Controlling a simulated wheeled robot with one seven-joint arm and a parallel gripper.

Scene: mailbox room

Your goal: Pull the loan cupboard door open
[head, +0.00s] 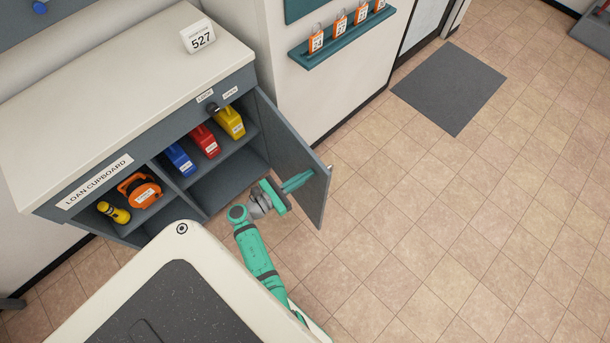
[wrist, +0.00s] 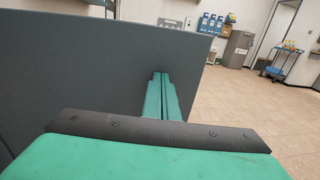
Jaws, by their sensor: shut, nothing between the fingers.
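The loan cupboard (head: 110,192) is a grey unit with a white top at the left of the head view. Its door (head: 294,150) stands swung out at the right end, wide of the opening, so the shelves inside show. My gripper (head: 298,181) is shut and empty at the inner face of the door; I cannot tell whether it touches. In the wrist view the shut fingers (wrist: 162,95) point along the grey door panel (wrist: 80,75), which fills the left. A small handle shows at the door's outer edge, away from my fingers.
Inside the cupboard are blue (head: 179,159), red (head: 205,141) and yellow (head: 231,122) cases, an orange reel (head: 140,190) and a yellow torch (head: 113,212). A 527 sign (head: 198,38) stands on top. Tiled floor right of the door is clear up to a grey mat (head: 449,88).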

